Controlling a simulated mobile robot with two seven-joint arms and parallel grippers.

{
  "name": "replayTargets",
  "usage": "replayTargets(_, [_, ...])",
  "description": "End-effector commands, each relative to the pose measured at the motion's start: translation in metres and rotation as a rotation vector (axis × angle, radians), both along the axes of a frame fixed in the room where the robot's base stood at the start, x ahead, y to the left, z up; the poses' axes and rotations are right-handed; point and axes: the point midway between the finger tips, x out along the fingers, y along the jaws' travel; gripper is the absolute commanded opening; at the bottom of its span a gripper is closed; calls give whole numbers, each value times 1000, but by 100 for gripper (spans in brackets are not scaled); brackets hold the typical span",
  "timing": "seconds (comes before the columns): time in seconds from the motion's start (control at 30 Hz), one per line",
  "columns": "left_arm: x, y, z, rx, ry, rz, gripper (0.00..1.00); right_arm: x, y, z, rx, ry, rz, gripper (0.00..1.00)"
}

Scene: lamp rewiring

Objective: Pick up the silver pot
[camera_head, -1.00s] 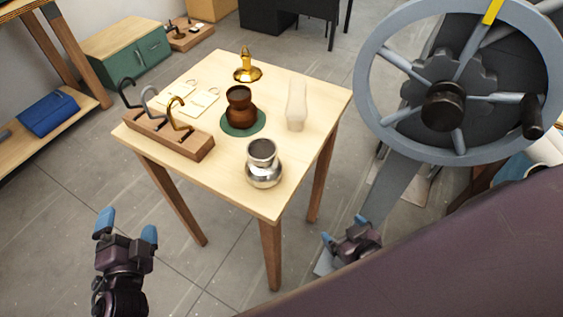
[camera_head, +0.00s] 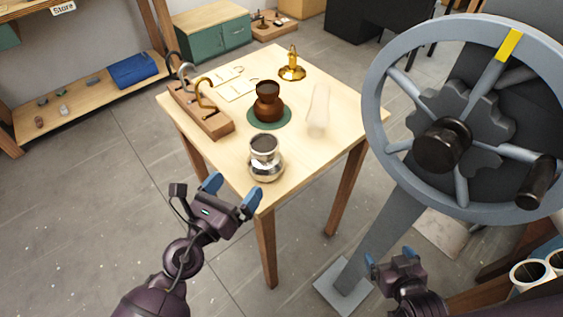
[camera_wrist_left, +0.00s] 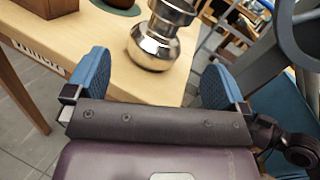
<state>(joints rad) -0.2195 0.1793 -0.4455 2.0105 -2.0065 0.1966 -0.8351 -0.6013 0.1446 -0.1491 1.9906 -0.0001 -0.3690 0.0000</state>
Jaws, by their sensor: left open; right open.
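The silver pot (camera_head: 266,162) stands upright near the front corner of the wooden table (camera_head: 231,160). It has a round body, a narrower neck and a dark inside. My left gripper (camera_head: 232,190) is open and empty, just in front of the pot at the table's edge. In the left wrist view the pot (camera_wrist_left: 152,48) is ahead, between and beyond the open blue fingertips (camera_wrist_left: 158,85), apart from them. My right gripper (camera_head: 392,262) is open and empty, low at the right below the big wheel.
A brown pot (camera_head: 268,105) stands on a green mat (camera_head: 283,122) behind the silver pot. A hook rack (camera_head: 200,112) is at the table's left, a brass piece (camera_head: 292,68) at the back, and a pale bottle-like shape (camera_head: 318,110) at the right. A large grey wheel (camera_head: 376,90) stands right of the table.

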Motion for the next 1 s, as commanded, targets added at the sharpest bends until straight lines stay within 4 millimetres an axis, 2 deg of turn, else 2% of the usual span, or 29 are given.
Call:
replayTargets(0.1, [-2, -3, -6, 165, -68, -24, 100, 0, -2, 0, -5, 1, 2, 92])
replayTargets(0.2, [-2, -5, -7, 202, -89, -33, 100, 0, -3, 0, -6, 1, 3, 92])
replayTargets(0.43, [20, -21, -6, 210, -98, -32, 100, 1, 4, 3, 9, -5, -2, 92])
replayTargets(0.6, [36, -33, -7, 208, -96, -32, 100, 2, 3, 4, 8, -5, -4, 92])
replayTargets(0.87, [50, -43, -7, 209, -96, -31, 100, 1, 2, 3, 5, -4, -2, 92])
replayTargets(1.0, [67, -54, -7, 206, -96, -32, 100, 1, 1, 2, 2, -3, 0, 92])
